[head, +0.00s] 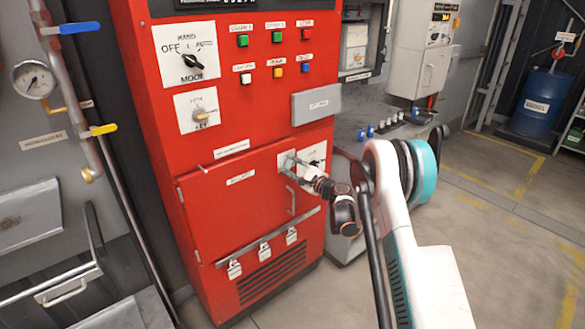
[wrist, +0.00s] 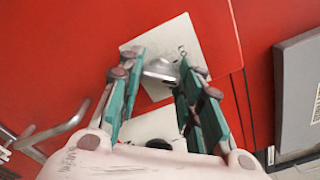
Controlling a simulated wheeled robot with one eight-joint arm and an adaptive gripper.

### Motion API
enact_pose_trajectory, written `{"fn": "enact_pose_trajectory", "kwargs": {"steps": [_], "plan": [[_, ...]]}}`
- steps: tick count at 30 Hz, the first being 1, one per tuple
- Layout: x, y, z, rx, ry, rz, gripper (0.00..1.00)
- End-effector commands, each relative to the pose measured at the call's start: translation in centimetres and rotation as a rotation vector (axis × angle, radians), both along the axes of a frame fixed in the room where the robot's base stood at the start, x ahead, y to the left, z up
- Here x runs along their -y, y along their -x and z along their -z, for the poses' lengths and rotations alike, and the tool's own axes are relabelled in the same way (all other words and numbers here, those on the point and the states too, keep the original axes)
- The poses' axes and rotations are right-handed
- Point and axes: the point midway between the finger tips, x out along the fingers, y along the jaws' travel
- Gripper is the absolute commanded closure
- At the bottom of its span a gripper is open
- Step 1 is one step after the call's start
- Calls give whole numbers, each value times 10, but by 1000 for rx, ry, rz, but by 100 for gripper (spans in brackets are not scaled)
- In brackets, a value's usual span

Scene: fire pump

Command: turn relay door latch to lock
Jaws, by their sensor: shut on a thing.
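The relay door (head: 232,205) is a red panel on the lower part of the red cabinet and appears closed. Its latch (wrist: 160,71) is a small metallic knob on a white label plate (wrist: 188,36), in the upper middle of the wrist view. My gripper (wrist: 160,80) is shut on the latch, with one teal finger on each side of it. In the head view my gripper (head: 291,166) reaches the door's upper right area, and the latch is mostly hidden behind it. The exact angle of the latch is hard to tell.
A door handle (head: 291,200) sits just below my gripper. A grey box (head: 316,103) sticks out above it. The cabinet also carries a mode switch (head: 191,61), a key switch (head: 200,115) and several coloured buttons. Open floor (head: 480,210) lies to the right.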

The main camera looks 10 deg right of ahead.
Motion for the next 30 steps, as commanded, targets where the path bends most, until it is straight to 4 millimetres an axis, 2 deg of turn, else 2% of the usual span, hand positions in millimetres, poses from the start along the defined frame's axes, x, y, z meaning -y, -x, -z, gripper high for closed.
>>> {"fn": "enact_pose_trajectory", "kwargs": {"steps": [15,30], "plan": [[-1,0,0,213,411,-1,91],[-1,0,1,316,609,-2,91]]}}
